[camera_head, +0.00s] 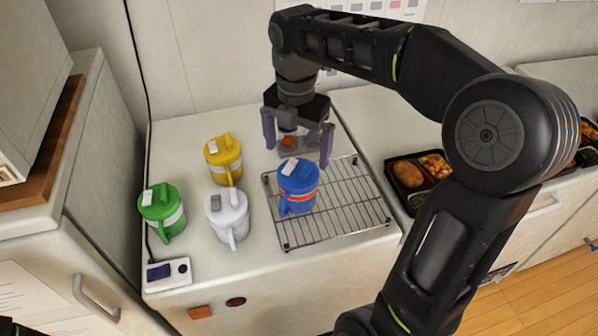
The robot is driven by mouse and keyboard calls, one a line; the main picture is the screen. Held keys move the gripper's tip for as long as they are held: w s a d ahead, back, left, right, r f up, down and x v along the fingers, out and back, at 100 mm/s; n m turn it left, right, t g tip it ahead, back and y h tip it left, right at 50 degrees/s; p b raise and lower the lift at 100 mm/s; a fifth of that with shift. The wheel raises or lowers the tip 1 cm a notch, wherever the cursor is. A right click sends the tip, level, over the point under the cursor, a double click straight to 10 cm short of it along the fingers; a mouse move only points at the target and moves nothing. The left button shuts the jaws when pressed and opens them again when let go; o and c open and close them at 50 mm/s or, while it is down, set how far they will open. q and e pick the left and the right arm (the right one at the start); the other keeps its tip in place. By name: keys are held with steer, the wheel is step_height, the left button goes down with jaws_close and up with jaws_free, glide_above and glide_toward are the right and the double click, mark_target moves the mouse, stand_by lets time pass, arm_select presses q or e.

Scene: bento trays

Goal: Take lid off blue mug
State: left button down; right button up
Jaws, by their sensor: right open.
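The blue mug (297,196) stands upright on a wire rack, with its handle towards the front left. Its blue lid (306,172) is on top and has a pale tab. My right gripper (298,143) comes down from above, just behind the mug. Its two purple fingers are spread apart, with nothing seen between them but a small orange part near the palm. The fingers look apart from the lid, though the exact gap is hard to tell.
The wire rack (350,221) lies on a white counter. Yellow (224,160), white (228,219) and green (163,211) lidded mugs stand to the left. A small white device (167,274) sits at the front left. Bento trays (420,178) are at the right.

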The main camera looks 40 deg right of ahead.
mark_target(298, 172)
steer(key=shift+f, duration=0.15)
step_height(298, 172, down, 4)
steer(key=shift+s+d+f+p, duration=0.1)
steer(key=shift+d+p, duration=0.05)
steer(key=shift+p, duration=0.5)
steer(key=shift+f, duration=0.45)
steer(key=shift+c, duration=0.3)
steer(key=c, duration=1.2)
steer(key=shift+r, duration=0.1)
